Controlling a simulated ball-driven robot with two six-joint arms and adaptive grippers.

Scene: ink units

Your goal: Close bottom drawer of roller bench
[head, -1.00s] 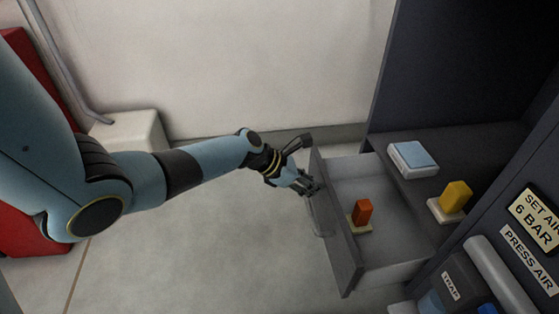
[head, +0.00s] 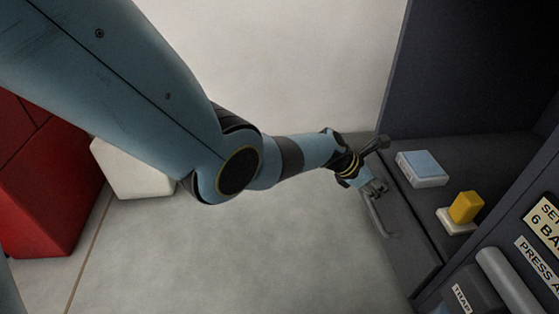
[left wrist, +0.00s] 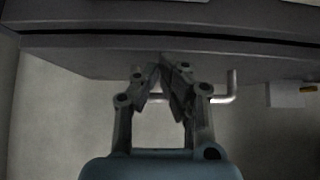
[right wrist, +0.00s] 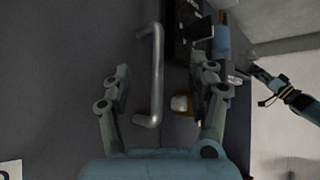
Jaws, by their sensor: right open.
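The roller bench's bottom drawer shows its dark front (head: 408,245) in the head view, close against the bench body; its inside is hidden. Whether a small gap is left I cannot tell. Its bar handle (head: 375,215) stands out from the front and also shows in the left wrist view (left wrist: 231,92). My left gripper (head: 376,188) is at the drawer front by the handle. In the left wrist view its fingers (left wrist: 163,70) come together at the tips against or near the front. My right gripper (right wrist: 161,72) is open, with a grey bar handle (right wrist: 157,75) between its fingers.
A blue-topped box (head: 422,168) and a yellow block (head: 466,207) on a pale base stand on the bench's dark surface. Labelled panels (head: 543,222) are at the right. A red cabinet (head: 45,190) and a white block (head: 130,170) are at the left. The floor between is clear.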

